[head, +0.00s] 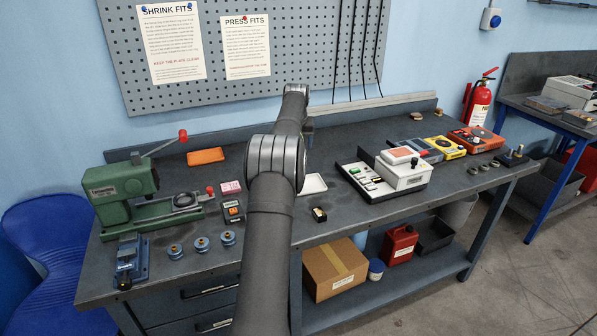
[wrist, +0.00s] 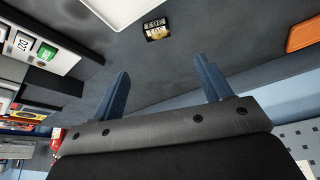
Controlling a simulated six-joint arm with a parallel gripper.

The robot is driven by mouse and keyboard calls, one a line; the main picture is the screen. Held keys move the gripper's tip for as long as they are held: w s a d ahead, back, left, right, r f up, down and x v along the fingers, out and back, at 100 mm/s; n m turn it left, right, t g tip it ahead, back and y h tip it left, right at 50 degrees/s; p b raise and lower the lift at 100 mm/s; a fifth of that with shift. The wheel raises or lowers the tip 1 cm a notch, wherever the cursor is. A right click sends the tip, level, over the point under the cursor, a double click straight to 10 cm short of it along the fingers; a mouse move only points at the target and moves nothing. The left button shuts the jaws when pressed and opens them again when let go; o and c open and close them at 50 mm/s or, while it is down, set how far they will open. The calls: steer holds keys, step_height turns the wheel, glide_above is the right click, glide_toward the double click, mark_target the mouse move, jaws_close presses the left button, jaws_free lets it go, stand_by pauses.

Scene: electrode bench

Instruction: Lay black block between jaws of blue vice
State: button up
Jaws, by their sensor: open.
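The black block (head: 319,214) sits alone on the bench top near the front edge, right of my arm in the head view. In the wrist view the black block (wrist: 155,29) shows a pale printed label and lies beyond the fingertips, apart from them. My gripper (wrist: 162,65) is open and empty, its two blue fingers spread wide. In the head view my arm hides most of the gripper. The blue vice (head: 130,262) stands at the bench's front left corner; its jaws are too small to make out clearly. It is not visible in the wrist view.
A green press (head: 122,188) with a red-knobbed lever stands behind the vice. Several blue round parts (head: 201,243) lie right of it. A white tray (head: 313,184) is behind the block, and a grey-white box (head: 404,175) is to the right. An orange tray (head: 206,156) lies at the back.

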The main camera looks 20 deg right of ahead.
steer(key=x, duration=0.9)
steer(key=shift+d+x, duration=0.1)
steer(key=shift+x, duration=1.2)
steer(key=shift+d+x, duration=0.15)
steer(key=shift+x, duration=1.15)
steer(key=shift+s, duration=0.1)
steer(key=c, duration=1.4)
steer(key=shift+o, duration=0.2)
steer(key=shift+r, duration=0.1)
